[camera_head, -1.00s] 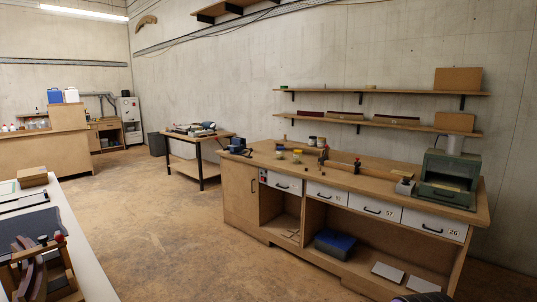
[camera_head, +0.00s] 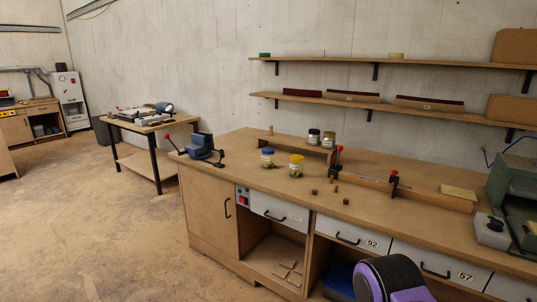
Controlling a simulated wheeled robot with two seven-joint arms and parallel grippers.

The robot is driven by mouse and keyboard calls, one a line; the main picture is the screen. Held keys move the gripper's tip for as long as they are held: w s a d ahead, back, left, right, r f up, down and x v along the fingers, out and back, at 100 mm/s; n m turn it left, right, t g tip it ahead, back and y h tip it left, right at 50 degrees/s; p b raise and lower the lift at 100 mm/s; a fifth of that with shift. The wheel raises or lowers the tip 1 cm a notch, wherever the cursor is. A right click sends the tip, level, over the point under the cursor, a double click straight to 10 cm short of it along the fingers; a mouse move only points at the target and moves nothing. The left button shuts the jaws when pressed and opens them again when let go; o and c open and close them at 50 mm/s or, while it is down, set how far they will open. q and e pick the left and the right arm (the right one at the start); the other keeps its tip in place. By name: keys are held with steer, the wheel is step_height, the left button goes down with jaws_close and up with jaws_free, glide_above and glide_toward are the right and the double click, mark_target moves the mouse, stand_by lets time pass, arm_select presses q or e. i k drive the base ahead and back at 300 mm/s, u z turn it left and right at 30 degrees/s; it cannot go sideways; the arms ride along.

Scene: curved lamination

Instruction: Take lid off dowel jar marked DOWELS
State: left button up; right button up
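A jar with a blue lid (camera_head: 267,157) stands on the workbench, left of a jar with a yellow lid (camera_head: 296,166). Behind them, a jar with a dark lid (camera_head: 314,137) and a jar with a whitish lid (camera_head: 328,140) stand side by side near the small raised ledge. All the jars are upright with lids on. Their labels are too small to read, so I cannot tell which is marked DOWELS. Neither of my grippers is in view. A rounded purple and black part of my arm shows at the bottom right.
The workbench (camera_head: 235,160) holds a blue vise (camera_head: 200,147) at left, red-knobbed clamps (camera_head: 336,160), small wooden pegs (camera_head: 315,193) and a green machine (camera_head: 515,190) at right. Drawers and open bays lie below its front edge. Floor at left is clear.

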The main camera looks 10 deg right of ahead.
mark_target(267, 160)
steer(key=i, duration=0.85)
steer(key=u, duration=1.75)
steer(key=i, duration=0.9)
steer(key=z, duration=2.8)
